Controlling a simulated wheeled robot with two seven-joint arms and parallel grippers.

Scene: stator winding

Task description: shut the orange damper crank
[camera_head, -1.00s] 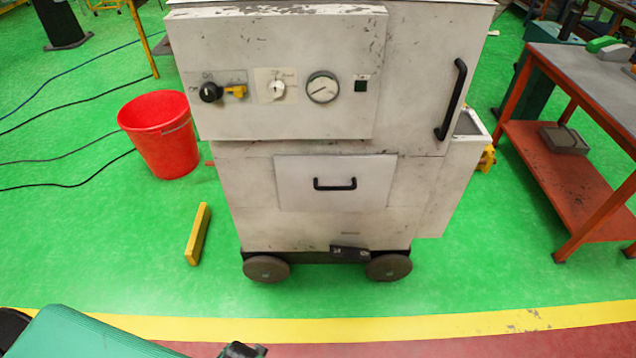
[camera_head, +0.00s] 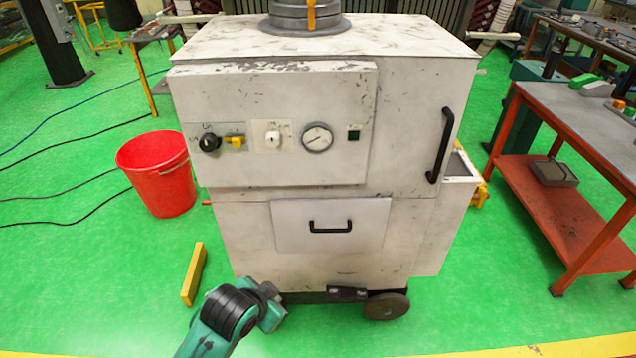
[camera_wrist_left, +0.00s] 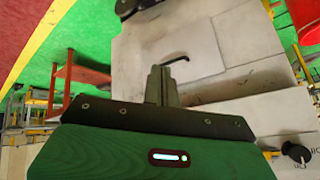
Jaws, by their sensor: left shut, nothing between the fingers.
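The orange damper crank (camera_head: 311,14) stands upright on the front of a grey round duct collar (camera_head: 305,24) on top of the pale cabinet (camera_head: 420,65). Its upper end is cut off by the top edge of the head view. My left gripper (camera_head: 272,306) is low in front of the cabinet's bottom left corner, far below the crank and apart from it. In the left wrist view its fingers (camera_wrist_left: 161,86) are together with nothing between them, and the cabinet front lies beyond. The crank does not show in the left wrist view. My right gripper is not in view.
A red bucket (camera_head: 157,172) and yellow block (camera_head: 194,274) are left; a red-framed workbench (camera_head: 570,135) is right.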

